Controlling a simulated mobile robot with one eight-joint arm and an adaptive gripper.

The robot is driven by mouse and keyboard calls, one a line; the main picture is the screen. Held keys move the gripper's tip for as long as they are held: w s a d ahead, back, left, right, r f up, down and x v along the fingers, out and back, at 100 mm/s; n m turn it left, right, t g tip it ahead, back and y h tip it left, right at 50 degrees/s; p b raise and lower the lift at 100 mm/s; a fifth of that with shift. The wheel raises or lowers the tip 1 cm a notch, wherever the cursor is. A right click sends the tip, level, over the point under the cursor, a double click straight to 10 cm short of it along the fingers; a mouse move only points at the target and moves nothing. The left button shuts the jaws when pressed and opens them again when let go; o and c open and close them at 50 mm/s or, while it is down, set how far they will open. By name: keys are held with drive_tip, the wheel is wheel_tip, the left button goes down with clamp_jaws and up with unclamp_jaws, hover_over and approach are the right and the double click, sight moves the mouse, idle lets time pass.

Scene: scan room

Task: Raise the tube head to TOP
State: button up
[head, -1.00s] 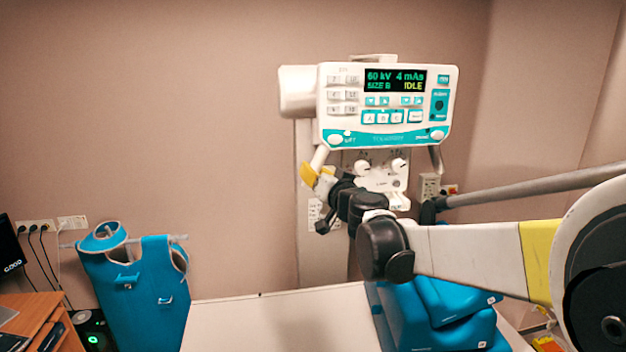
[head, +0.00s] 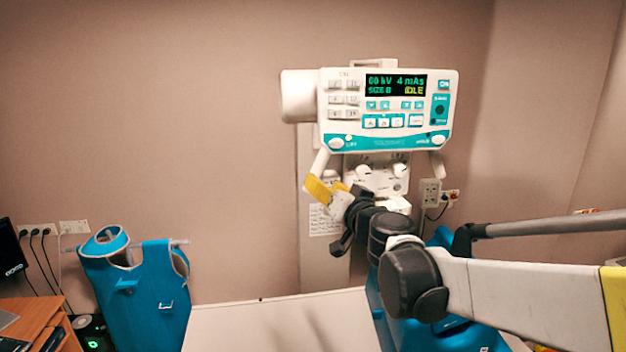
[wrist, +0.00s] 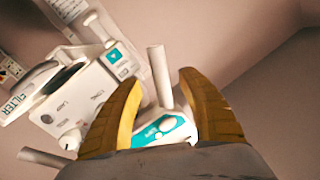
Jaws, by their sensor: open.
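The tube head (head: 298,95) hangs on a wall column (head: 312,255). Its white and teal control panel (head: 335,110) has a lit screen reading 60 kV, 4 mAs and IDLE. A white handle (head: 320,162) slants down from the panel's lower left, and a second handle (head: 437,163) from its lower right. My gripper (head: 322,186) is open, with yellow fingers at the lower end of the left handle. In the wrist view, a white handle bar (wrist: 156,65) shows between the spread fingers of my gripper (wrist: 158,80). I cannot tell whether they touch it.
A white-topped table (head: 270,325) lies below, with blue padded things (head: 375,305) on its right, partly behind my arm. A blue apron (head: 140,295) hangs at left, near a wooden desk (head: 30,318). Wall sockets (head: 430,192) are right of the column. The wrist view shows a FILTER dial (wrist: 20,100).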

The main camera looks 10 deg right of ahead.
drive_tip(key=v, duration=0.6)
drive_tip(key=shift+w, duration=0.1)
drive_tip(key=s+a+f+n+g+y+b, duration=0.15)
drive_tip(key=s+f+b, duration=0.25)
drive_tip(key=f+b, duration=0.45)
drive_tip(key=s+a+f+n+g+b, duration=0.1)
drive_tip(key=s+a+f+g+b, duration=0.15)
drive_tip(key=s+f+b, duration=0.65)
drive_tip(key=a+f+n+g+b, duration=0.15)
drive_tip(key=f+b, duration=0.25)
drive_tip(key=f, duration=0.9)
drive_tip(key=s+d+f+g+h+b, duration=0.1)
drive_tip(key=s+f+b, duration=0.3)
drive_tip(key=f, duration=0.5)
drive_tip(key=s+d+f+m+g+h+b, duration=0.1)
drive_tip(key=s+d+f+g+h+b, duration=0.1)
drive_tip(key=s+d+f+b, duration=0.2)
drive_tip(key=s+d+f+g+h+b, duration=0.2)
drive_tip(key=s+f+b, duration=0.4)
drive_tip(key=f, duration=0.9)
drive_tip(key=b, duration=0.3)
drive_tip(key=shift+d+f+m, duration=0.2)
drive_tip(key=shift+d+m, duration=0.2)
